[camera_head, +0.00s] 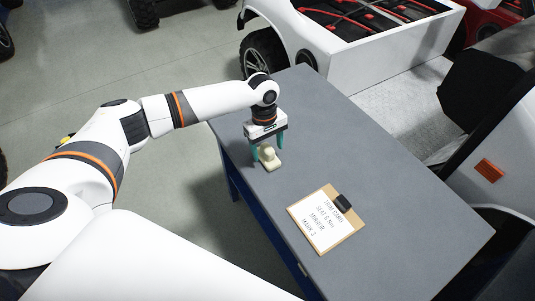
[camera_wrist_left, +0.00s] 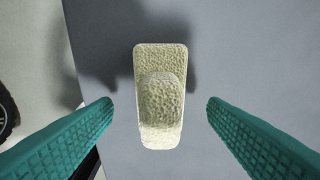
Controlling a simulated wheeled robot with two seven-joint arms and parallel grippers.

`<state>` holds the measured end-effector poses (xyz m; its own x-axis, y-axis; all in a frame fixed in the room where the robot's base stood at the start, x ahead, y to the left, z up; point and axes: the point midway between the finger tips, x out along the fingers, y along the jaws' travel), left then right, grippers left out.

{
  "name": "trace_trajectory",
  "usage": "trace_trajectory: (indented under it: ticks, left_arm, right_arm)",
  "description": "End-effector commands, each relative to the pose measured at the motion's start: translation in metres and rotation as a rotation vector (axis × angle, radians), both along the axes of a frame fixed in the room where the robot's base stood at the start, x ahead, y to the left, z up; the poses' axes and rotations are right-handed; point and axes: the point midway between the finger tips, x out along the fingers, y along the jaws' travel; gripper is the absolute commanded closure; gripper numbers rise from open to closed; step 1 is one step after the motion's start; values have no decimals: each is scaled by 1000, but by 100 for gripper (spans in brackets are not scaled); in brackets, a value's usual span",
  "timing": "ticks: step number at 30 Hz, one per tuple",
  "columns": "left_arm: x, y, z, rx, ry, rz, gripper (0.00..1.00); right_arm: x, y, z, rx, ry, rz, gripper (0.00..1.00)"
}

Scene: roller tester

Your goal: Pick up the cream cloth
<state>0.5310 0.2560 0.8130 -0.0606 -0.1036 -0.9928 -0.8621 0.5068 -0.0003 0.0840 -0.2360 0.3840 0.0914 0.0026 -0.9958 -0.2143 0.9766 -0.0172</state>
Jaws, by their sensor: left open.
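The cream cloth (camera_head: 270,160) lies on the grey table near its left edge, with a raised lump in its middle. In the left wrist view the cloth (camera_wrist_left: 160,100) shows whole, a narrow piece with a rounded bump. My left gripper (camera_head: 265,155) points down over it with its teal fingers apart. In the left wrist view the fingers of the left gripper (camera_wrist_left: 160,103) stand on either side of the cloth, with a gap on each side, and hold nothing. My right gripper is not in view.
A clipboard with a written sheet (camera_head: 326,224) lies on the grey table (camera_head: 390,190), right of the cloth. The table's middle is clear.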

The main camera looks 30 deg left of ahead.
Motion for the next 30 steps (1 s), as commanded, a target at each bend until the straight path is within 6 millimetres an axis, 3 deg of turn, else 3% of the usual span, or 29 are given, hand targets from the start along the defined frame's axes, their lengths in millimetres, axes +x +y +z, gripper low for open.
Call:
trace_trajectory:
  ticks: [6, 14, 23, 30]
  left_arm:
    - [-2, -2, -26, 1, 1, 0, 33]
    - [-2, -2, -28, 1, -1, 0, 33]
    - [-2, -2, -28, 1, -1, 0, 82]
    - [-1, -2, -26, 0, -1, 0, 82]
  right_arm:
    - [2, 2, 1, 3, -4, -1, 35]
    - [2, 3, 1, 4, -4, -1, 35]
    - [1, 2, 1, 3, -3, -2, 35]
    - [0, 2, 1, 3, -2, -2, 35]
